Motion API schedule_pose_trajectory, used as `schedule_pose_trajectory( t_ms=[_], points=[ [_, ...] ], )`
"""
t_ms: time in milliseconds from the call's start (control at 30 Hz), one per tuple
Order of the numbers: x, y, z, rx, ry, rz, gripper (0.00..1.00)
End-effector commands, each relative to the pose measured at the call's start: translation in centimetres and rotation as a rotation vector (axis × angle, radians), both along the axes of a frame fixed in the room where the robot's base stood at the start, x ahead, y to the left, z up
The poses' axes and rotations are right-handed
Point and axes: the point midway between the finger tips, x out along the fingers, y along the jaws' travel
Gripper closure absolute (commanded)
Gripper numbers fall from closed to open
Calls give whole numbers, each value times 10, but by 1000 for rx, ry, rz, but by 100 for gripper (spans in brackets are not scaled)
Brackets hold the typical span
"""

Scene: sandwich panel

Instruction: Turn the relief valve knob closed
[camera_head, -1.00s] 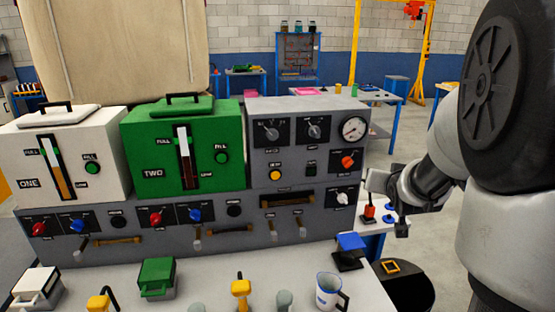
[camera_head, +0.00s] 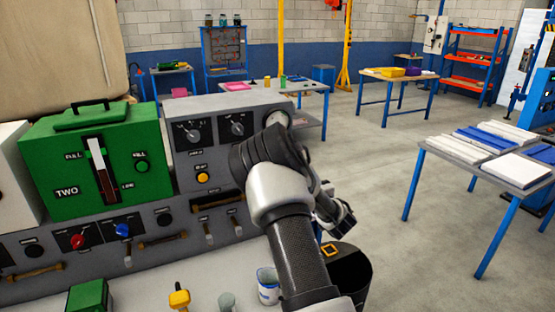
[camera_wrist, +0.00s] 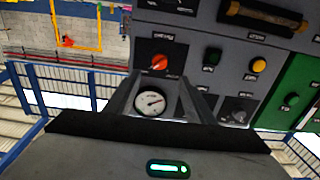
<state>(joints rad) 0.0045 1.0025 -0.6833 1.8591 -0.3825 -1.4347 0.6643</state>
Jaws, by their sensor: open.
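In the wrist view, which shows the panel upside down, an orange-red knob (camera_wrist: 160,62) sits on a black plate just beyond my fingertips. Its label is too small to read, so I cannot tell if it is the relief valve knob. My gripper (camera_wrist: 158,77) is open, with one finger on each side of the view toward the knob and nothing held. I cannot tell whether the fingers touch it. A round white gauge (camera_wrist: 150,102) shows between the fingers. In the head view my gripper (camera_head: 345,222) is at the panel's right end, and my arm hides the orange-red knob.
The grey panel (camera_head: 245,103) also carries black dial knobs (camera_head: 238,128) and a yellow button (camera_head: 202,177). The green box (camera_head: 60,148) stands left of these. A white cup (camera_head: 268,285) is near my arm. Open floor and a table (camera_head: 500,170) lie to the right.

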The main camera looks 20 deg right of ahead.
Motion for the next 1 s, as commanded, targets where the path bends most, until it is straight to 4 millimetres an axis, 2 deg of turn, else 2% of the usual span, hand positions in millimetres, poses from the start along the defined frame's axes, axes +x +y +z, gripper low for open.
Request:
schedule_pose_trajectory(
  t_ms=[33,300,500,700,1000],
  points=[
    [12,2,1,-2,1,4,51],
    [71,3,1,-3,0,3,51],
    [103,4,0,-1,1,0,51],
    [118,4,0,0,1,0,51],
    [119,4,0,1,1,-1,53]
  ],
)
